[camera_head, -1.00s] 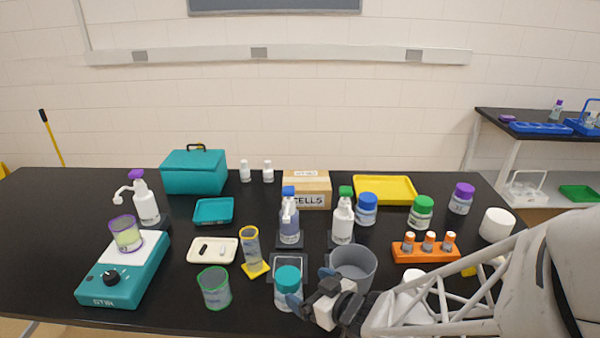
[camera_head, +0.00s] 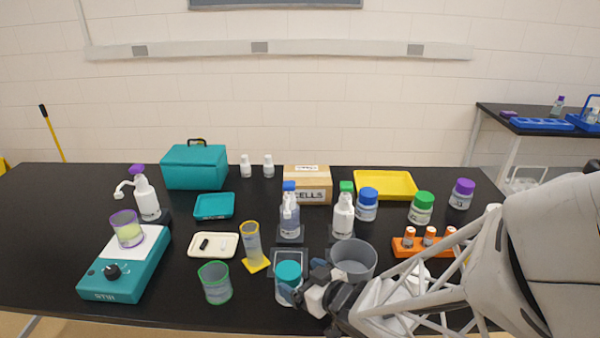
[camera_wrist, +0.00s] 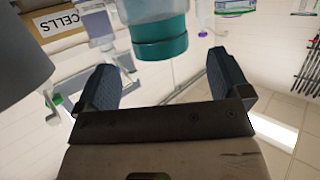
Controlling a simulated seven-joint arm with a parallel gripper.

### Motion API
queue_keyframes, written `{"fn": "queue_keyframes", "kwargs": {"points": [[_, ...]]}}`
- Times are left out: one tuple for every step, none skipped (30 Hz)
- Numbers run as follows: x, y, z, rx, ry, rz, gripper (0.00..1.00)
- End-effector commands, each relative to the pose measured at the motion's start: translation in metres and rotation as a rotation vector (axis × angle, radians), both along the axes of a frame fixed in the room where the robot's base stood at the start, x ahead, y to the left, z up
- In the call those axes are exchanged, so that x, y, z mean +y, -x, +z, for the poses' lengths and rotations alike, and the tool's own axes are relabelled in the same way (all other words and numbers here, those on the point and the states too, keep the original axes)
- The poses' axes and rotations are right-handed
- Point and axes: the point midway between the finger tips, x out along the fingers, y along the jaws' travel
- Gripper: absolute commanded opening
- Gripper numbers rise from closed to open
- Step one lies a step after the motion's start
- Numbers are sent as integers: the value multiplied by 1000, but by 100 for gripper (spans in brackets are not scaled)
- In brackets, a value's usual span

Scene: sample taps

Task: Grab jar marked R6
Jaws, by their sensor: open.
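A jar with a teal lid (camera_head: 288,270) and pale body stands at the front middle of the black table. In the wrist view its teal lid (camera_wrist: 160,47) shows upside down at the top, ahead of and between the fingers. My gripper (camera_head: 303,281) is open beside the jar's right side; one dark finger overlaps the jar's lower body in the head view. The gripper (camera_wrist: 162,80) looks empty in the wrist view. Other jars have a blue lid (camera_head: 367,194), a green lid (camera_head: 423,200) and a purple lid (camera_head: 463,187). I cannot read R6 on any label.
A grey beaker (camera_head: 353,258) stands close behind my gripper. A green-rimmed beaker (camera_head: 216,284) and a cylinder on a yellow base (camera_head: 252,245) stand left of the teal-lid jar. An orange rack (camera_head: 430,245) is at the right.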

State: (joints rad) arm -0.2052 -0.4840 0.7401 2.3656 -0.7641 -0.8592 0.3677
Motion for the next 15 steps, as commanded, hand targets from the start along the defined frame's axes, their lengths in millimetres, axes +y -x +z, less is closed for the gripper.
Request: {"fn": "queue_keyframes", "kwargs": {"points": [[1, -1, -1, 0, 0, 1, 95], [2, -2, -1, 0, 0, 1, 95], [3, -3, -2, 1, 0, 1, 95], [5, -4, -2, 1, 0, 1, 95], [6, -5, -3, 2, 0, 1, 95], [8, -7, -4, 2, 0, 1, 95], [10, -9, -4, 2, 0, 2, 95], [13, -11, -5, 2, 0, 2, 95], [16, -14, -6, 1, 0, 2, 95], [18, -16, -6, 1, 0, 2, 95], [20, -18, -8, 1, 0, 2, 95], [23, -20, -9, 1, 0, 1, 95], [25, -23, -10, 1, 0, 2, 95], [27, -25, -11, 1, 0, 2, 95], [30, -28, -12, 1, 0, 2, 95]]}}
